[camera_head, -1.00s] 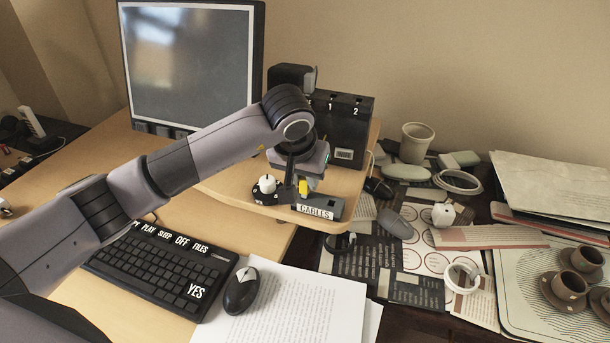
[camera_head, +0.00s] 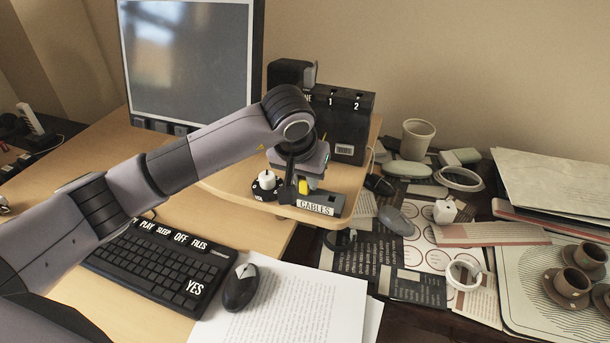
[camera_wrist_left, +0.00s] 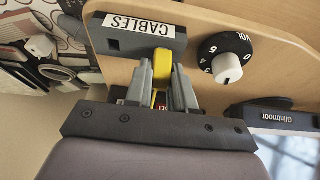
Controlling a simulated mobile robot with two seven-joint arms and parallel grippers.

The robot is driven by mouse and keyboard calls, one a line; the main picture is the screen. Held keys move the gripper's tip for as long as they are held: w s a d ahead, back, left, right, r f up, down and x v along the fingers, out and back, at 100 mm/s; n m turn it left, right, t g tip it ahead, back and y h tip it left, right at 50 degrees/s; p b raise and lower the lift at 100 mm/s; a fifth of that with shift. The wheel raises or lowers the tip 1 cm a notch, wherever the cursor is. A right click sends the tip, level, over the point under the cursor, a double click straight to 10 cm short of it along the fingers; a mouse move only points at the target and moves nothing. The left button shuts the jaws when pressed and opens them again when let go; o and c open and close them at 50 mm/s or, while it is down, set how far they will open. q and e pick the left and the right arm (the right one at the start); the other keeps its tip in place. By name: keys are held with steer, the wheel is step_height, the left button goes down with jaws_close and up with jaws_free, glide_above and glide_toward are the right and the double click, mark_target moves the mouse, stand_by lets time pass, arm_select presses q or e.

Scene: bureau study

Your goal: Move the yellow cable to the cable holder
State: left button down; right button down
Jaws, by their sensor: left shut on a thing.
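The yellow cable's end (camera_head: 304,186) shows between my left gripper's fingers (camera_head: 302,184) in the head view. In the left wrist view the yellow piece (camera_wrist_left: 161,70) is clamped between the two grey fingers (camera_wrist_left: 160,78). The grey cable holder (camera_head: 338,203), labelled CABLES, lies on the wooden stand. It also shows in the left wrist view (camera_wrist_left: 176,42), right by the fingertips. The yellow end is at the holder's edge; I cannot tell whether it is seated in it. The rest of the cable is mostly hidden by the gripper. My right gripper is out of view.
A volume knob (camera_head: 266,181) is close to the left gripper. A dark box marked 1 and 2 (camera_head: 350,125) and the monitor (camera_head: 188,60) stand behind. The keyboard (camera_head: 160,268) and mouse (camera_head: 240,288) are in front. Clutter covers the right side.

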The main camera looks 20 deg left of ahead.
arm_select(q)
steer(key=c, duration=0.9)
jaws_free()
